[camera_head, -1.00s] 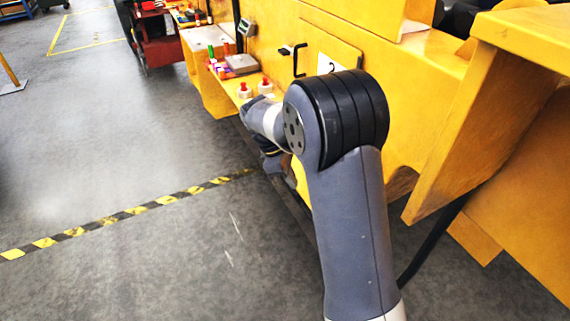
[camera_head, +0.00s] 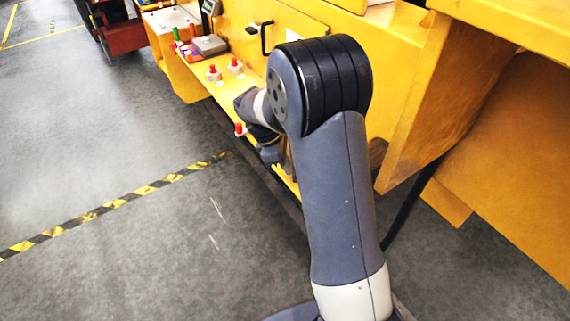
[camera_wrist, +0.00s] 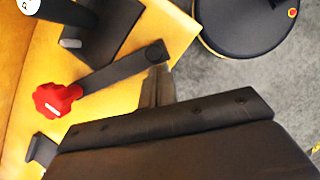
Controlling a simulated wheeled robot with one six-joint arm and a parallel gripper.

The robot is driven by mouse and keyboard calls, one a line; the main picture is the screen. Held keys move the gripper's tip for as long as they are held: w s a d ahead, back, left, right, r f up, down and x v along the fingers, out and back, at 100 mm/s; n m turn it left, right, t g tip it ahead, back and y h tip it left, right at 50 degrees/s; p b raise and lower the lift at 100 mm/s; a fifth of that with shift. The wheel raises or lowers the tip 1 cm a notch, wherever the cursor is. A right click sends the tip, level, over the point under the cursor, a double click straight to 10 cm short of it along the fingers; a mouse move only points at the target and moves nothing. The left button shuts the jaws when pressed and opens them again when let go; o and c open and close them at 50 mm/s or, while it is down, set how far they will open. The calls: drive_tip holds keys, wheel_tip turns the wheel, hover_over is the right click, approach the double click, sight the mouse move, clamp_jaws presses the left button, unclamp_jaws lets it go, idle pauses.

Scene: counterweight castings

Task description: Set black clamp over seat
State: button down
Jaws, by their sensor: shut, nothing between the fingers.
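The black clamp (camera_wrist: 115,72) is a flat dark bar with a red lobed knob (camera_wrist: 55,100) at its left end and a round pivot-like end at the right, over the yellow ledge. My gripper (camera_wrist: 157,82) is shut and empty, its fingertips close to the bar's right end; I cannot tell whether they touch it. A dark block (camera_wrist: 108,30) stands just beyond the bar; whether it is the seat is unclear. In the head view a red knob (camera_head: 240,128) shows beside my wrist, while my arm hides the gripper and most of the clamp.
The yellow ledge (camera_head: 192,80) carries two red-topped white pieces (camera_head: 213,73) and a grey scale-like box (camera_head: 209,45). A black handle (camera_head: 266,37) stands out from the yellow wall. A yellow panel (camera_head: 420,105) juts out right of my arm. The grey floor at left is open.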

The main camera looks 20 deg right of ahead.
drive_tip(key=shift+s+d+n+t, duration=0.25)
drive_tip(key=shift+d+n, duration=0.3)
drive_tip(key=shift+d, duration=0.1)
drive_tip(key=shift+s+d+n+t, duration=0.2)
drive_tip(key=shift+d+n+t, duration=0.05)
drive_tip(key=shift+d+n, duration=0.35)
drive_tip(key=shift+s+d+r+n+t+p, duration=0.15)
drive_tip(key=shift+d+n+p, duration=0.1)
drive_tip(key=shift+d+n, duration=0.3)
drive_tip(key=shift+s+d+f+n+t+p, duration=0.1)
drive_tip(key=shift+d+n+t+p, duration=0.1)
drive_tip(key=shift+d+n, duration=0.3)
drive_tip(key=shift+d, duration=0.45)
drive_tip(key=shift+w+d+p, duration=0.1)
drive_tip(key=shift+d+p, duration=0.2)
drive_tip(key=shift+d, duration=0.45)
drive_tip(key=shift+a, duration=0.1)
